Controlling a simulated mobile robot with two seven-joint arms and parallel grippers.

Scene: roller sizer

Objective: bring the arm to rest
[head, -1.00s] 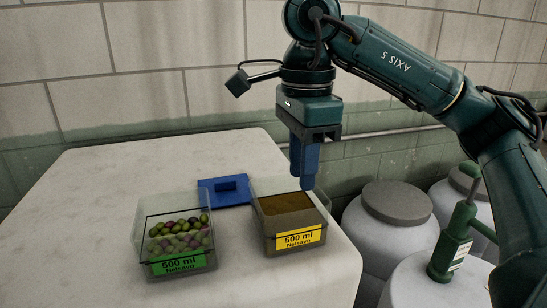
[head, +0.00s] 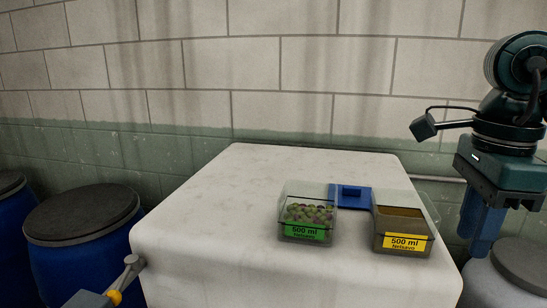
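My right arm is at the right edge of the head view. Its gripper (head: 480,252) has blue fingers pointing down, to the right of the table and clear of the yellow-labelled box. The fingers overlap from this side, so their gap cannot be made out. No held object shows at the tips. My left gripper is not in view.
On the pale table (head: 215,225) stand a clear box of green and purple olives with a green label (head: 304,232), a brown-filled box with a yellow label (head: 405,243) and a blue piece (head: 350,192). Blue drums (head: 90,245) stand left, a pale drum (head: 490,288) right.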

